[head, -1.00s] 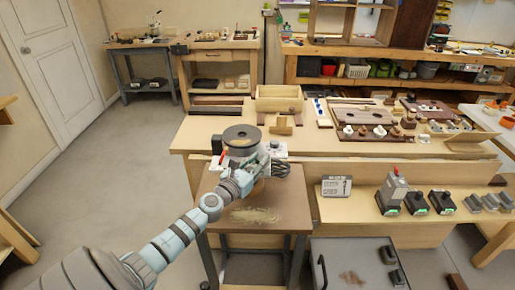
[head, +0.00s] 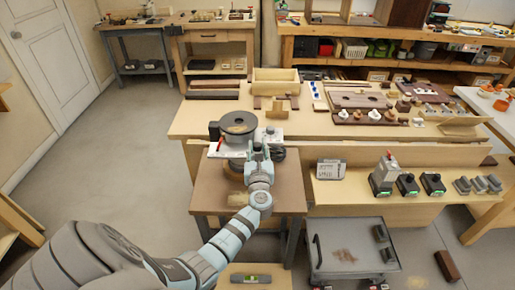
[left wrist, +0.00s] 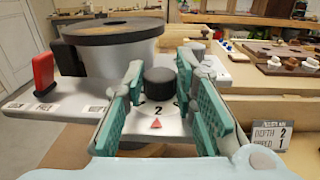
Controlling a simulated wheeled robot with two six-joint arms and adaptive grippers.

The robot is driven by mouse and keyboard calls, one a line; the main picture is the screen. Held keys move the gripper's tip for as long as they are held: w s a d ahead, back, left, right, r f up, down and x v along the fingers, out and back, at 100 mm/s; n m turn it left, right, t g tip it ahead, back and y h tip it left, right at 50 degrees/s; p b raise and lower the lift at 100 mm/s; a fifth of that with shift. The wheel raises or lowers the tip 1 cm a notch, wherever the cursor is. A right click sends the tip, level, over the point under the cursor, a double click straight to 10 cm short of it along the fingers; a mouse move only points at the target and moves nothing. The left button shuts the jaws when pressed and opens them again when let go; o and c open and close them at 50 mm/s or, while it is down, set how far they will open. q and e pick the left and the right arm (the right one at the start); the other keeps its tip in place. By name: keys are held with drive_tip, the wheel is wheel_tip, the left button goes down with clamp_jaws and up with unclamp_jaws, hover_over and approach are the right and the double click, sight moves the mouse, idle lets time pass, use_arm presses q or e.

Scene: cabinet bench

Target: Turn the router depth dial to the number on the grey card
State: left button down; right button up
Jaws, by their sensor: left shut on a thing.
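A "2" on the dial's pale face stands just above a red triangle mark. The grey card (head: 331,169) stands on the bench ledge; in the left wrist view the card (left wrist: 268,135) reads DEPTH 2, SPEED 1.
A red lever (left wrist: 43,73) stands left of the router body, and a smaller pale knob (left wrist: 196,50) is behind the dial to the right. Several dark-based blocks (head: 407,184) stand right of the card. A grey cart (head: 350,250) is at lower right.

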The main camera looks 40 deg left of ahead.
idle(0.3)
use_arm(q)
drive_tip(key=c, duration=1.6)
unclamp_jaws()
drive_tip(key=shift+c, duration=0.2)
drive_tip(key=o, duration=0.3)
drive_tip(key=shift+a, duration=0.15)
drive_tip(key=v, duration=1.2)
